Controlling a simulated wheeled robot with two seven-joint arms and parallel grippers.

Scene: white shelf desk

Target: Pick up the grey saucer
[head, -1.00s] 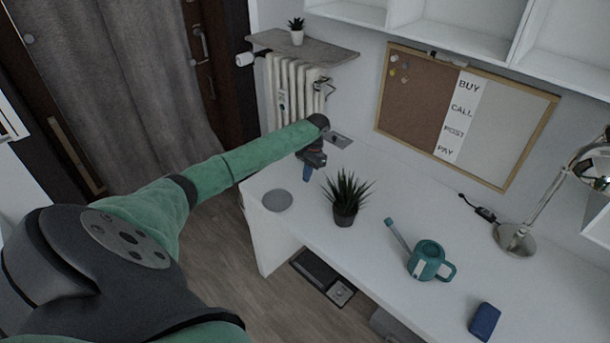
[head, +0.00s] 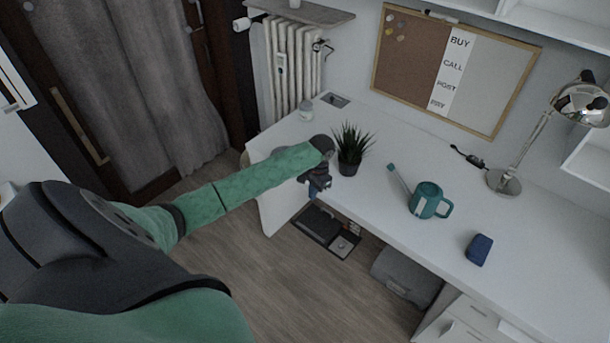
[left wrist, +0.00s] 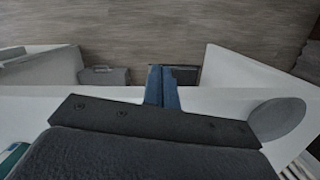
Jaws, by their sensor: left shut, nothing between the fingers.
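The grey saucer (left wrist: 277,118) lies flat on the white desk (left wrist: 215,99) in the left wrist view, near the desk's front edge and to the right of my fingers. My right gripper is not in view.
The potted plant (head: 350,150) stands just behind my left gripper. A teal watering can (head: 427,201), a blue block (head: 479,249) and a lamp (head: 503,182) are farther right on the desk. A small jar (head: 305,109) stands at the back left, near the radiator (head: 287,65).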

